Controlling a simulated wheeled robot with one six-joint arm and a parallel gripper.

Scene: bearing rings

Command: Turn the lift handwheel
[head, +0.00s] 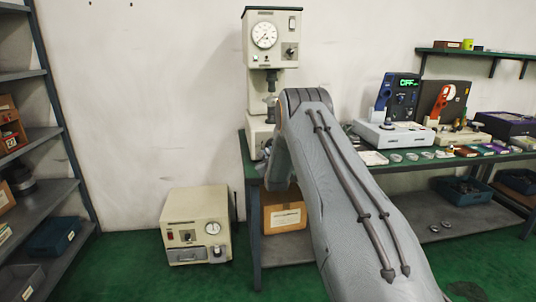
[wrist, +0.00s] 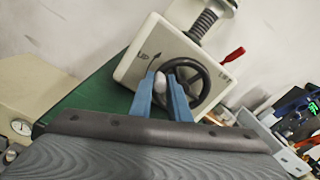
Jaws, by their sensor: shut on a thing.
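The lift handwheel (wrist: 203,73) is a black spoked wheel on the front of a cream machine base (wrist: 133,71) in the wrist view. An arrow marked "UP" is printed left of it. My gripper (wrist: 163,84) has two blue fingers, shut on the pale grip knob (wrist: 160,88) at the wheel's left side. In the head view the cream press (head: 270,70) with a round dial stands on the green bench; my arm hides the wheel and my gripper there.
A red lever (wrist: 232,55) sticks out right of the wheel, and a spring-wrapped column (wrist: 205,22) rises above. The green bench (head: 255,172) carries instruments (head: 393,134) and small parts on the right. A cream box unit (head: 196,225) stands on the floor, left of the bench.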

